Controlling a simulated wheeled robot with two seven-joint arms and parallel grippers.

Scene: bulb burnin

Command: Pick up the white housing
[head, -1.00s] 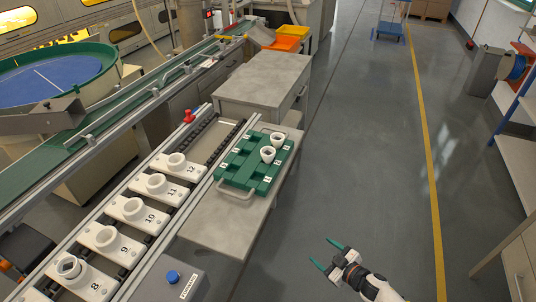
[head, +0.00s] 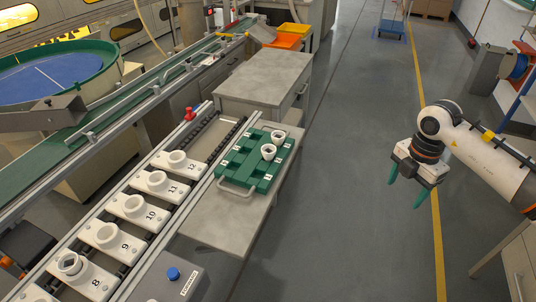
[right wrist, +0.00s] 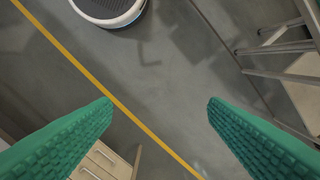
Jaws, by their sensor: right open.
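Two white cup-shaped housings stand on the green tray (head: 233,171) on the grey table. One white housing (head: 277,137) is near the tray's back right, and the other white housing (head: 268,152) is just in front of it. My left gripper is not in view.
White numbered holders (head: 134,208) stand in a row on the rail left of the tray. A box with a blue button (head: 173,274) is at the front. A grey cabinet (head: 262,85) stands behind the tray. The floor between tray and right gripper is clear.

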